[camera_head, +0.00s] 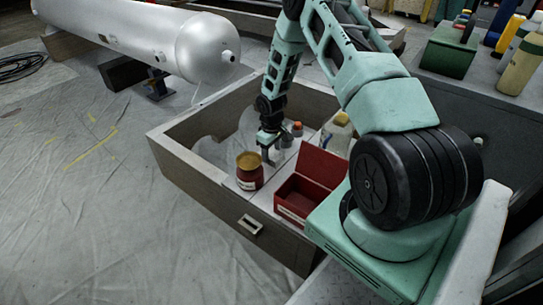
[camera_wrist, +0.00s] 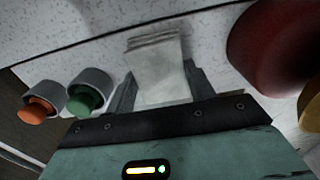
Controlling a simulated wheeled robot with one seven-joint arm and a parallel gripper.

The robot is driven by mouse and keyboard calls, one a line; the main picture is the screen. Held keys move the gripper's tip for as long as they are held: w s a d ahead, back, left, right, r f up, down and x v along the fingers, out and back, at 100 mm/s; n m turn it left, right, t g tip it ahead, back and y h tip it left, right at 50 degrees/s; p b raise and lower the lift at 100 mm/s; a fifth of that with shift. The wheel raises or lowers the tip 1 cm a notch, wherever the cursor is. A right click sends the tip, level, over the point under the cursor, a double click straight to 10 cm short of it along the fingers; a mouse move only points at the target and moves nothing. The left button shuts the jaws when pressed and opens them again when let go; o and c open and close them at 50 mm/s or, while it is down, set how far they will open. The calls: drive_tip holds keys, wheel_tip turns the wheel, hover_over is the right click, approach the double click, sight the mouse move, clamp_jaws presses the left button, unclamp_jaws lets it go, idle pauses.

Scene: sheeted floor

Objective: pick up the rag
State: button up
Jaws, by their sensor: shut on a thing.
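The rag (camera_wrist: 157,62) is a pale grey-white folded cloth, seen in the wrist view between the fingers of my gripper (camera_wrist: 160,82). My gripper is shut on it, with one dark finger on each side. In the head view my gripper (camera_head: 268,155) points down inside the open drawer (camera_head: 190,172), just behind a red jar. The rag is too small and hidden there to make out clearly. The wrist view shows a speckled pale surface behind the rag; I cannot tell whether the rag touches it.
The red jar with a yellow lid (camera_head: 249,172) stands close to my gripper. An open red box (camera_head: 310,185) and a pale bottle (camera_head: 337,135) are to the right. Grey containers with orange (camera_wrist: 40,108) and green (camera_wrist: 88,97) tops are nearby. The drawer walls surround them.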

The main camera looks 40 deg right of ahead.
sight(272, 153)
drive_tip(key=shift+r, duration=0.1)
wheel_tip(272, 153, up, 10)
drive_tip(key=p, duration=0.4)
